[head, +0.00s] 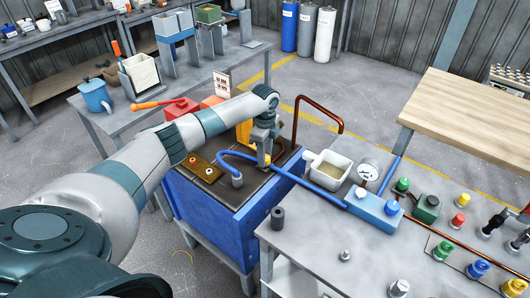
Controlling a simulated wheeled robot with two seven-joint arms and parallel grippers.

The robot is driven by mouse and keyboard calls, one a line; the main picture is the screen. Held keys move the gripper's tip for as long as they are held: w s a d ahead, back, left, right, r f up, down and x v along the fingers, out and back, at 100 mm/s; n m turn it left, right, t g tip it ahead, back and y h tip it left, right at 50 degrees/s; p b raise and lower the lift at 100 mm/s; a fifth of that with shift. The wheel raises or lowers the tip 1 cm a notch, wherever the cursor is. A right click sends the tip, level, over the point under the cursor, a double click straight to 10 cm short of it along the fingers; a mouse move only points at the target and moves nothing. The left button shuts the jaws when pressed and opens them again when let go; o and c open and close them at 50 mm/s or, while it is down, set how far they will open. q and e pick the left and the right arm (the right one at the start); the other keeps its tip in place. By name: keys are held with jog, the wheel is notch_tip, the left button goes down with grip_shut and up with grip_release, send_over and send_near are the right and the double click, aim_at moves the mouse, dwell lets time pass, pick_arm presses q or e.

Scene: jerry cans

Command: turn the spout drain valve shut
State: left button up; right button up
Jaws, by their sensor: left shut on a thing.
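My left arm reaches in from the left, and my left gripper (263,152) points down over the dark top of the blue bench (213,232). It is shut on a small yellow part, which looks like the valve handle (262,159); the fingers and wrist hide most of it. A larger yellow body (243,134) shows just left of the gripper. I cannot tell the valve's angle. A blue hose (231,155) curves beside it to a grey fitting (237,180). My right gripper is out of view.
A copper pipe (319,103) arches behind the gripper. A white tub (328,169), a pressure gauge (368,171) and several coloured knobs stand on the grey table at right. A red tool with an orange handle (158,104) lies on the bench behind my arm.

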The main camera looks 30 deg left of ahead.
pick_arm(q)
jog(key=n+p, duration=0.2)
jog(key=shift+r+n, duration=0.25)
jog(key=shift+n, duration=0.05)
jog(key=n+p, duration=0.4)
jog(key=n, duration=0.1)
jog(key=shift+n+p, duration=0.3)
jog(key=shift+p, duration=0.1)
jog(key=n+p, duration=0.3)
jog(key=n, duration=0.1)
jog(key=shift+w+f+n+p, duration=0.15)
jog(key=shift+n+p, duration=0.65)
jog(key=shift+n, duration=0.9)
jog(key=shift+a, duration=0.1)
jog(key=o, duration=1)
jog(key=shift+o, duration=0.2)
